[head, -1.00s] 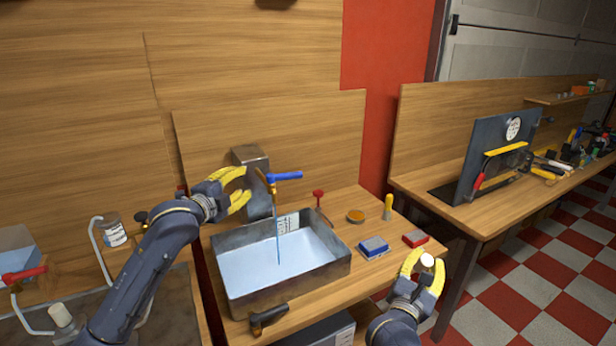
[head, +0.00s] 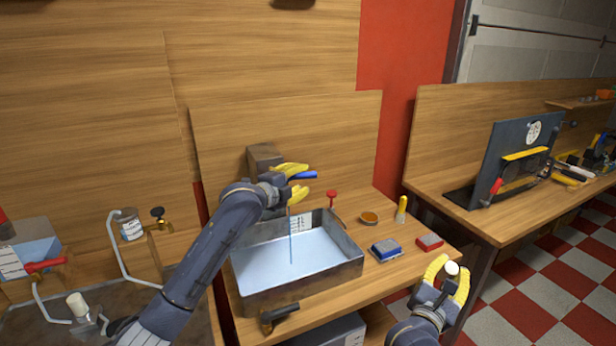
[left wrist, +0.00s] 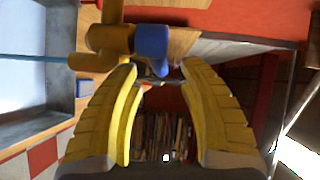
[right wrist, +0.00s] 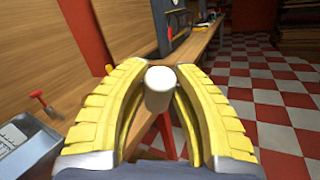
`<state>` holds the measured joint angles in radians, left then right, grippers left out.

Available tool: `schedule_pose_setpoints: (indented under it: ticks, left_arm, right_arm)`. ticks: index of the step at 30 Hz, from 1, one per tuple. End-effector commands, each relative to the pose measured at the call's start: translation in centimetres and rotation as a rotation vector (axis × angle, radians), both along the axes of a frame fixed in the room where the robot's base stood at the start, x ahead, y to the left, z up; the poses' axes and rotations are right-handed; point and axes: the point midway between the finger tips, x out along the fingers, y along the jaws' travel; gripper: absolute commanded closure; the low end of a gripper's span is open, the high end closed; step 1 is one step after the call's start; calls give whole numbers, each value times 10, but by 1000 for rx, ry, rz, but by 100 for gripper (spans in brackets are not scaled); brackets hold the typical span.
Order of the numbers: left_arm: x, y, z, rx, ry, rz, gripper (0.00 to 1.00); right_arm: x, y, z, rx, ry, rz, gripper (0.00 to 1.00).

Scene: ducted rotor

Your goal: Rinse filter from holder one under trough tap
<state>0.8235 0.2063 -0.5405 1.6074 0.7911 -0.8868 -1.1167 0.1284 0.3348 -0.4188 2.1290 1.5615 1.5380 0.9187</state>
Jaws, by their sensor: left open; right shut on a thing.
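The metal trough (head: 300,278) stands on the wooden bench with pale water in it. A thin blue stream falls into it from the brass tap, whose blue lever (head: 305,175) shows beside my left gripper (head: 300,180). That gripper is open around or just beside the lever; in the left wrist view the brass tap (left wrist: 110,38) and blue lever (left wrist: 152,45) lie just beyond its fingertips. My right gripper (head: 452,278) is shut on a small white cylinder, the filter (head: 452,268), in front of the bench's right side. The filter also shows between the yellow fingers in the right wrist view (right wrist: 160,85).
A blue sponge-like block (head: 385,250), a red one (head: 430,242), an orange dish (head: 369,218) and a yellow-handled tool (head: 401,208) sit right of the trough. A second bench (head: 480,215) stands at right.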

Motion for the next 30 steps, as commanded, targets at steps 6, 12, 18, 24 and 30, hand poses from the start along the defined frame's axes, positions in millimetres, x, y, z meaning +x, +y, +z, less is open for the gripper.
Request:
schedule_pose_setpoints:
  ticks: [6,12,18,24,30]
  left_arm:
    - [21,-15,-4,-1,2,0,59]
    - [30,-22,-5,-1,1,-1,59]
    - [34,-24,-6,1,1,0,59]
    - [34,-24,-6,1,1,0,59]
    - [34,-24,-6,1,1,0,73]
  right_arm:
    - [0,0,0,0,0,0,100]
    - [0,0,0,0,0,0,100]
    - [0,0,0,0,0,0,100]
    - [0,0,0,0,0,0,100]
    - [0,0,0,0,0,0,100]
